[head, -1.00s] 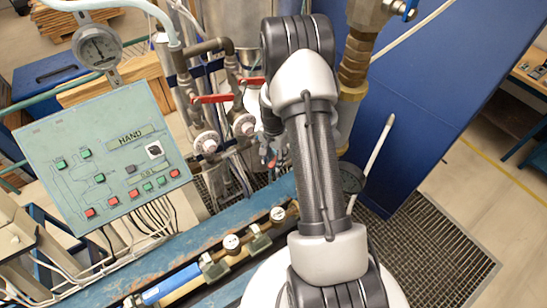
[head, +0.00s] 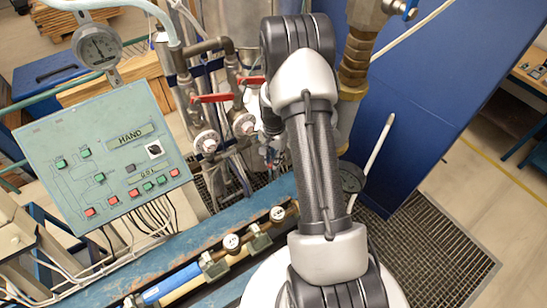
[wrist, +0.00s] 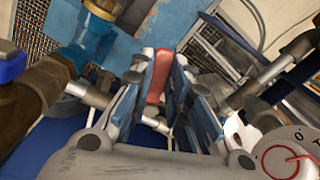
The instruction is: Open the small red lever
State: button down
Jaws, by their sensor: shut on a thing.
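The small red lever (wrist: 158,77) shows in the middle of the wrist view, between the blue-grey fingers of my gripper (wrist: 163,80). The fingers are shut on it, one on each side. The lever's lower end and its joint to the valve are hidden by the fingers. In the head view my arm covers most of the gripper, and only a small part shows left of the forearm, low beside the pipes. I cannot make out the small lever there.
Two larger red handles, one left (head: 212,98) and one right (head: 252,80), sit on the pipes near my arm. A green control panel (head: 100,150) stands left. A blue cabinet (head: 430,90) stands right. In the wrist view, metal pipes and a round dial (wrist: 290,155) crowd the gripper.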

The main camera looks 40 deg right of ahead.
jog(key=shift+s+d+f+n+b, duration=0.1)
jog(key=shift+f+n+b, duration=0.1)
jog(key=shift+n+b, duration=0.5)
jog(key=shift+s+d+r+n+b, duration=0.2)
jog(key=shift+s+n+b, duration=0.35)
jog(key=shift+n+b, duration=0.2)
jog(key=c, duration=1.5)
grip_release()
jog(key=shift+r, duration=0.1)
notch_tip(320, 180, up, 12)
jog(key=shift+f, duration=0.1)
